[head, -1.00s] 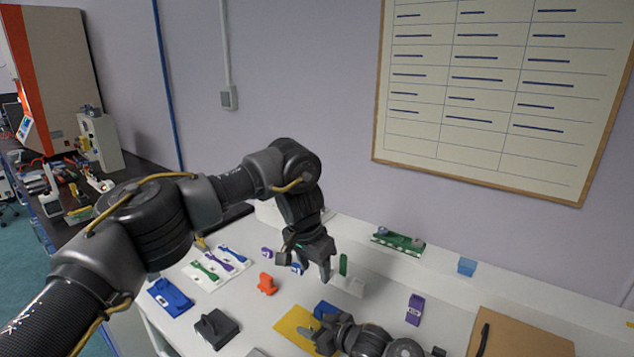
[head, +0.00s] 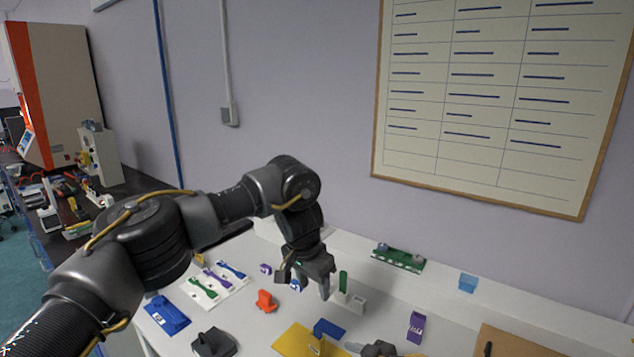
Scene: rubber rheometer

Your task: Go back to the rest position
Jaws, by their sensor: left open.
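My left gripper (head: 311,289) hangs over the white table (head: 245,318), its fingers pointing down and apart, with nothing seen between them. It is just left of an upright green piece (head: 343,282) at a white block (head: 356,301); whether it touches them I cannot tell. My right gripper (head: 352,347) shows only in part at the bottom edge, right of a yellow plate (head: 292,343) with a blue piece (head: 329,328) by it. Its jaws are not clear.
An orange piece (head: 265,300), a dark block (head: 213,343), a blue tray (head: 167,314) and a white mat with coloured strips (head: 218,288) lie at left. A purple box (head: 416,327), green rack (head: 398,257), light blue box (head: 467,283) and brown board (head: 515,343) lie right.

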